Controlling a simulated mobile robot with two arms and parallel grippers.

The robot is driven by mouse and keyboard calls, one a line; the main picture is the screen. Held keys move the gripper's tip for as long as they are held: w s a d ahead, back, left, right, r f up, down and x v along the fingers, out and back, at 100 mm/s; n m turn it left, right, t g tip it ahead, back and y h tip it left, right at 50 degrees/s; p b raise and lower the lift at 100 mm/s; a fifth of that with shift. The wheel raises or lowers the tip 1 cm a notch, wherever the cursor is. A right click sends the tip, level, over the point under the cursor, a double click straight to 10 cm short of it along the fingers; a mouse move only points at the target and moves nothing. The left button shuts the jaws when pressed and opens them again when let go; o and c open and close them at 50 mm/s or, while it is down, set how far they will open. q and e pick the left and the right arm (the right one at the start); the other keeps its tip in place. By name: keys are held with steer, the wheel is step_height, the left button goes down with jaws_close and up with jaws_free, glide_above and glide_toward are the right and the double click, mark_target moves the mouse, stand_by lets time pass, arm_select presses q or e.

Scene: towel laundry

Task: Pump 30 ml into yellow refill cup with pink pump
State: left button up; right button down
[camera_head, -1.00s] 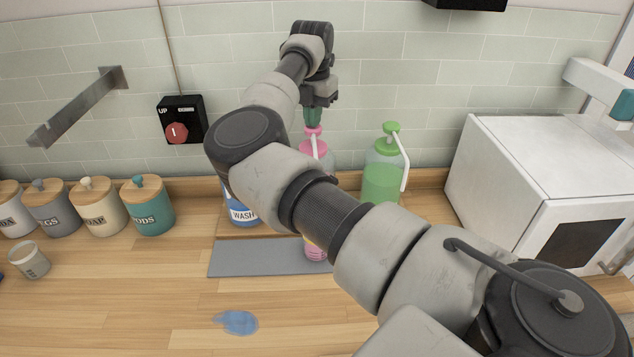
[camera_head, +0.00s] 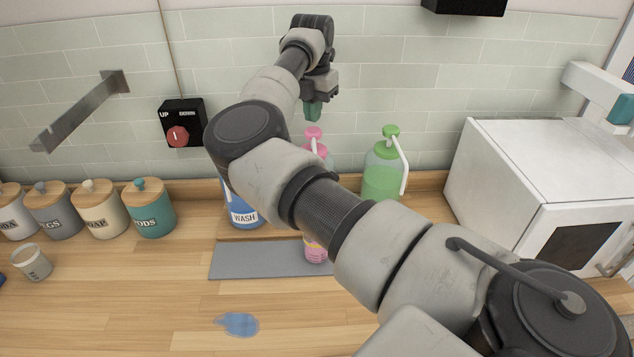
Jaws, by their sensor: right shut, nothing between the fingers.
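The pink pump (camera_head: 313,133) tops a bottle at the back of the counter; my right arm hides most of the bottle. My right gripper (camera_head: 312,115) has green fingertips. It is shut and empty, just above the pump head with a small gap. A small cup (camera_head: 317,250) with pink contents and a bit of yellow stands on the grey mat (camera_head: 262,260). My arm covers its upper part, so its level cannot be read. My left gripper is out of view.
A green pump bottle (camera_head: 383,175) stands right of the pink pump, and a blue WASH bottle (camera_head: 243,213) stands to its left. A white appliance (camera_head: 530,170) fills the right. Labelled jars (camera_head: 150,212) and a small grey cup (camera_head: 33,263) stand left. A blue puddle (camera_head: 238,324) lies in front.

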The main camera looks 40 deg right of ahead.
step_height(320, 180, up, 6)
steer(key=p, duration=0.3)
steer(key=shift+f, duration=0.1)
stand_by(0.6)
